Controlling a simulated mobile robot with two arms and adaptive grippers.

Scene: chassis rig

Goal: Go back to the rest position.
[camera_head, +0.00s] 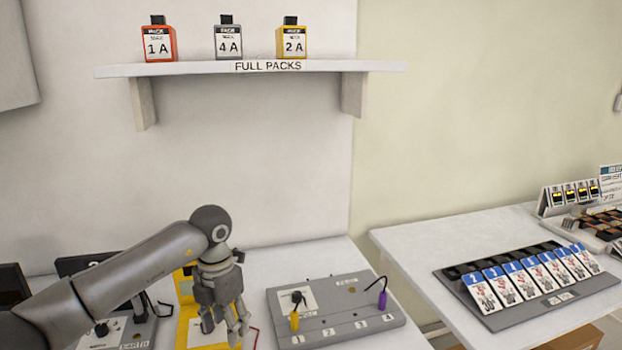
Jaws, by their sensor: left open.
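My left arm comes in from the left. My left gripper (238,328) points down, open, with nothing seen between its fingers. It is above the left table, in front of a yellow panel (196,332) and left of a grey numbered board (345,327). The arm and gripper hide part of the yellow panel and of the things behind it. My right gripper is not in view.
The grey board carries a yellow plug (294,320) and a purple plug (382,299). A shelf (200,69) holds a red pack (158,42), a grey pack (228,42) and a yellow pack (291,42). A card tray (545,306) lies on the right table (425,243).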

